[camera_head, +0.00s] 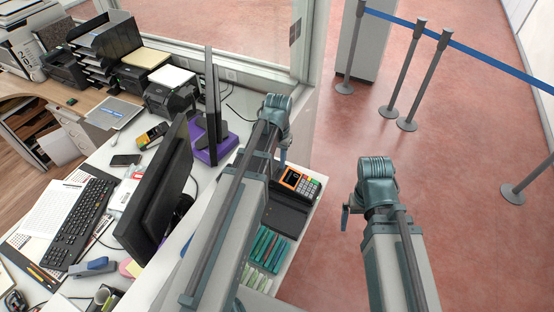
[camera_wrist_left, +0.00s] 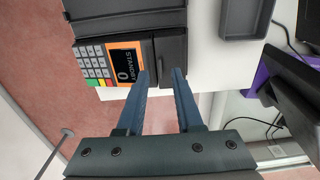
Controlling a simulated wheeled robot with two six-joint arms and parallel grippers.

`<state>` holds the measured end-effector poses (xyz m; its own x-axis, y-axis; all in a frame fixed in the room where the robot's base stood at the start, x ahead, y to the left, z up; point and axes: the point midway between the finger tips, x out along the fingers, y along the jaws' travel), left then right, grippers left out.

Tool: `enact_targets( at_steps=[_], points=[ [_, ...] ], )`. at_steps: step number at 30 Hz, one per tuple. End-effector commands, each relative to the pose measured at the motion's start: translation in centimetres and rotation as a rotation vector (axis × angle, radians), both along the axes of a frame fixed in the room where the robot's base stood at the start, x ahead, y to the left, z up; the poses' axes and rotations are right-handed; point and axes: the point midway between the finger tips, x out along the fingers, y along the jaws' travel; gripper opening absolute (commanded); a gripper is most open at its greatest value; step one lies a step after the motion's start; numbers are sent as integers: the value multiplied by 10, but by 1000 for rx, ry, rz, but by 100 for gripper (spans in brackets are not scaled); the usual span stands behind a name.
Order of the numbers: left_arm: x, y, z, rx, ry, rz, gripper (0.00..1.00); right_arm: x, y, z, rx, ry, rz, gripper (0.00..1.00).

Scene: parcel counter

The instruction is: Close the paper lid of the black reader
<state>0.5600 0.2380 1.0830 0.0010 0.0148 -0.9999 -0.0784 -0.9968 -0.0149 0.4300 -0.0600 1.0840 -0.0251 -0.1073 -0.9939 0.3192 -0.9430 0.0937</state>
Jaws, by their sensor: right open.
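The black reader (camera_head: 297,182) stands on the counter's right end, with an orange-framed screen and a keypad. In the left wrist view its keypad (camera_wrist_left: 94,66) is at the left and its screen reads STANDBY. A dark block (camera_wrist_left: 172,47) at the reader's right end seems to be the paper lid part; its angle is hard to judge. My left gripper (camera_wrist_left: 162,73) is open, its fingertips apart in front of this block; I cannot tell whether they touch it. In the head view the left gripper (camera_head: 283,156) is just above the reader. My right gripper (camera_head: 346,215) is open over the floor.
A dark tray (camera_head: 284,219) and rows of green items (camera_head: 268,248) lie nearer on the counter. A grey tray (camera_wrist_left: 232,30) shows in the wrist view. A monitor (camera_head: 155,190) and purple-based screen (camera_head: 212,140) stand to the left. Open floor lies right.

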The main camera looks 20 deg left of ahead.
Motion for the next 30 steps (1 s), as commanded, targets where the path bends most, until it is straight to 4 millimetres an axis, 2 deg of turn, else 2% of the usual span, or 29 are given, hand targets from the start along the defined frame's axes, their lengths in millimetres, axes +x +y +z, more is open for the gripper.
enact_targets(
  at_steps=[1,18,24,30],
  points=[
    [0,0,14,0,0,0,35,0,0,14,0,0,-2,100],
    [0,-2,100,0,0,-1,35,-1,0,100,0,3,-1,100],
    [0,-2,115,0,0,0,35,-1,0,115,0,3,-9,100],
    [0,-2,115,0,0,0,35,-1,0,115,0,3,-11,100]
  ],
)
